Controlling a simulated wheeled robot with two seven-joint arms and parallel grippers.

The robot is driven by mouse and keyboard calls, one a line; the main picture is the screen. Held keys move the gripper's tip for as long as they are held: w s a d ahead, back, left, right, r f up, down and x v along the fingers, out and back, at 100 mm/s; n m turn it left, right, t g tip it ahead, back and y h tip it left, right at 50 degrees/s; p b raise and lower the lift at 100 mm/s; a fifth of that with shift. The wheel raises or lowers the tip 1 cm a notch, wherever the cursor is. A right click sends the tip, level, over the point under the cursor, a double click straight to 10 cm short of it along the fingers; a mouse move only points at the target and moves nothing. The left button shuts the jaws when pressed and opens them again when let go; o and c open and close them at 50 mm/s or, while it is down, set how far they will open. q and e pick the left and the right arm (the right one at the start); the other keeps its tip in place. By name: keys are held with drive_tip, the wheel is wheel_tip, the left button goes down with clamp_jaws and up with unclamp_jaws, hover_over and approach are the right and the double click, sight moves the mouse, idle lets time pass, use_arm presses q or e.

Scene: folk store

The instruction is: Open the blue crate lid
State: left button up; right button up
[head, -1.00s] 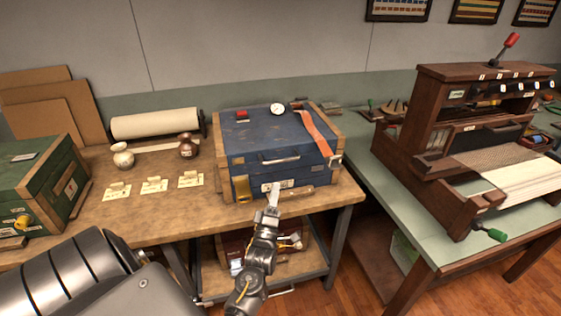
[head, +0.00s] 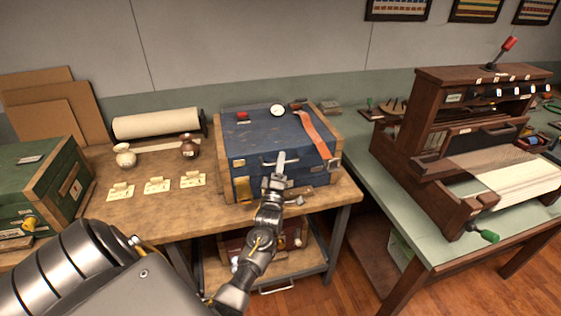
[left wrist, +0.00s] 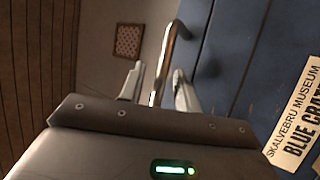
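The blue crate (head: 236,190) stands on the wooden bench with its lid (head: 262,132) down. A metal bar handle (head: 250,162) is on the lid's front edge; it also shows in the left wrist view (left wrist: 166,52). A brass latch plate (head: 243,188) is on the front left. An orange strap (head: 316,136) crosses the lid's right side. My left gripper (head: 279,158) is at the handle. In the left wrist view my left gripper (left wrist: 157,82) is open, with the bar between its fingers and gaps visible. The arm hides part of the crate's front. My right gripper is out of view.
A red item (head: 242,116) and a white dial (head: 277,111) sit on the lid. A green crate (head: 30,190), small jars, cards and a paper roll (head: 157,123) are to the left. A loom (head: 450,140) stands on the table at right.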

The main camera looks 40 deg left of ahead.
use_arm(q)
clamp_jaws()
idle(0.4)
